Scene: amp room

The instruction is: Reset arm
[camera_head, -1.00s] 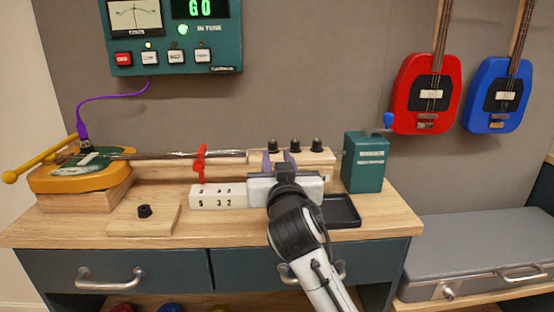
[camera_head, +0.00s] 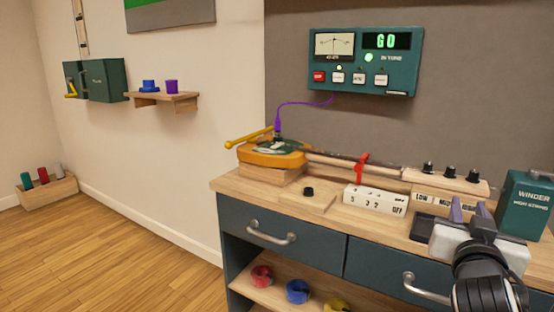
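My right gripper (camera_head: 470,212) shows at the lower right in the head view, above the front right part of the workbench (camera_head: 232,186). Its two purple-grey fingers point away from me toward the knob block and stand apart, with nothing visible between them. My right arm comes in from the bottom right corner. My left gripper is not in view. On the bench lies a yellow guitar (camera_head: 270,158) with a red clip (camera_head: 361,168) on its neck. A purple cable (camera_head: 305,103) runs from the guitar to the green tuner (camera_head: 366,62), which reads GO.
A green winder box (camera_head: 524,205) stands right of my gripper, close to it. A white numbered block (camera_head: 376,200) and a knob block (camera_head: 447,180) sit left of it. A wall shelf (camera_head: 161,99) and a floor crate (camera_head: 46,190) are at left.

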